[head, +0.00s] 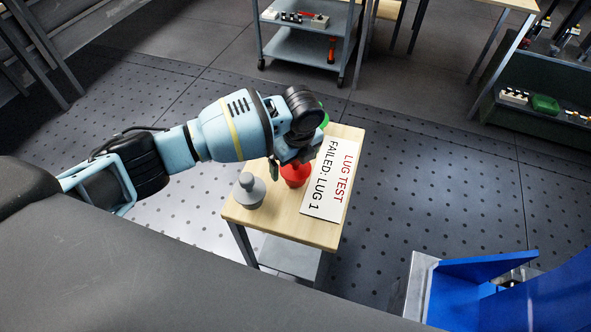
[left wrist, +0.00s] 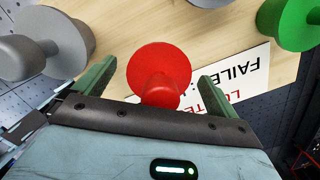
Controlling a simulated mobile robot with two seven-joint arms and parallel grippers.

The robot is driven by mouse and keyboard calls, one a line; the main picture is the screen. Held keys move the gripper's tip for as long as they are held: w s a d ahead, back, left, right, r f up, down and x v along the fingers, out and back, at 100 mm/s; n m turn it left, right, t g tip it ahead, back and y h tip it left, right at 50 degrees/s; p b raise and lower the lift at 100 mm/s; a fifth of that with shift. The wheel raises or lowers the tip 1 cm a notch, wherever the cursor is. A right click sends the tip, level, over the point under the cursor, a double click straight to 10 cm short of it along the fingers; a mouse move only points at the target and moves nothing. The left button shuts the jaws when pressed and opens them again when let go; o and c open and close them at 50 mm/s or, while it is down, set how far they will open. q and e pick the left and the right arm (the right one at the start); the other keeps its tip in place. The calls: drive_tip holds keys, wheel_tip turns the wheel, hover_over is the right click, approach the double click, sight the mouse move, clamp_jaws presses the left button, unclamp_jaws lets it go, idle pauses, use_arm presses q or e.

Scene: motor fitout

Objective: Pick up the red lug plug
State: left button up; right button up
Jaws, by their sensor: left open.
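The red lug plug (head: 295,174) stands on a small wooden table, partly hidden by my left gripper in the head view. In the left wrist view the red lug plug (left wrist: 158,78) shows its round disc and its knob, between the two green fingers. My left gripper (left wrist: 158,82) is open, with one finger on each side of the plug and a visible gap to each. In the head view my left gripper (head: 287,168) is over the plug, its fingers mostly hidden. My right gripper is not in view.
A grey plug (head: 249,190) stands left of the red one, and a green plug (head: 325,120) behind my wrist. A white sign (head: 330,180) reading "LUG TEST FAILED: LUG 1" lies on the table (head: 305,232). A blue bin (head: 480,270) is at lower right.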

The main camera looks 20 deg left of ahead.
use_arm(q)
drive_tip(key=c, duration=1.2)
drive_tip(key=shift+r, duration=0.15)
wheel_tip(320, 180, up, 10)
drive_tip(key=shift+f+p, duration=0.1)
drive_tip(key=shift+p, duration=0.4)
